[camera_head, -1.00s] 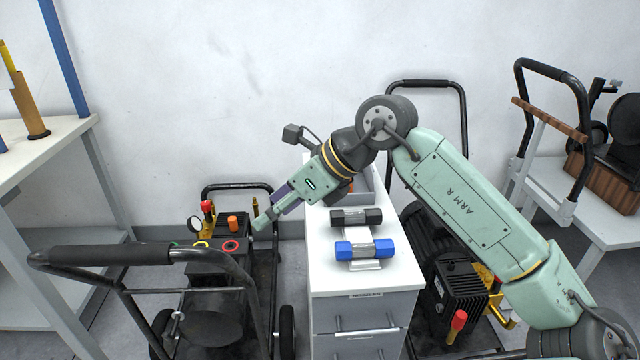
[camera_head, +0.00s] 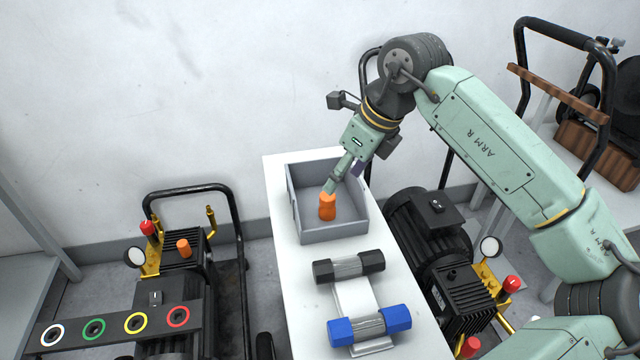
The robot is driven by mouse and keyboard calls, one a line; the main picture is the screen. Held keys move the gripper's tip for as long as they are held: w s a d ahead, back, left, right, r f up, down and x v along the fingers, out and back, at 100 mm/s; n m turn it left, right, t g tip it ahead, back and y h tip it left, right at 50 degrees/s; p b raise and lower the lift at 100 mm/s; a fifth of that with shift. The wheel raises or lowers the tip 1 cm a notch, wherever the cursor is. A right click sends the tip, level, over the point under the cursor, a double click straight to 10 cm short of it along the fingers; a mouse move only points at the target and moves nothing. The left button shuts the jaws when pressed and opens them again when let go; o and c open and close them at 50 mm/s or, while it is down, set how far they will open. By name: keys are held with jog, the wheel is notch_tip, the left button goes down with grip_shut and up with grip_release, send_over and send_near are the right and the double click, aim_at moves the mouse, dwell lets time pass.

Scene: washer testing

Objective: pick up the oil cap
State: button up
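An orange cap-like cylinder (camera_head: 327,208) is in the grey bin (camera_head: 348,229) on the white cabinet top. A smaller orange cap (camera_head: 183,248) sits on the pump of the left washer. Both could fit the name oil cap; I cannot tell which is meant. My gripper (camera_head: 334,186) points down into the grey bin, its tip at the upper end of the orange cylinder in this view. I cannot tell whether it touches or grips the cylinder. The fingers are seen nearly edge-on and their gap is not clear.
A black dumbbell-shaped part (camera_head: 348,266) and a blue one (camera_head: 369,326) lie in front of the bin on a white holder. Washers with black handles, gauges and red knobs stand left and right. A bar with coloured rings (camera_head: 115,328) is at lower left.

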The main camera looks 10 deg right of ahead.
aim_at(327, 200)
jog(key=x, duration=0.5)
jog(key=shift+p, duration=0.35)
jog(key=x, duration=0.2)
jog(key=p+x, duration=0.1)
jog(key=x, duration=0.2)
jog(key=shift+w+d+f+p, duration=0.3)
jog(key=shift+w+f+p, duration=0.05)
jog(key=shift+w, duration=0.05)
jog(key=c, duration=0.7)
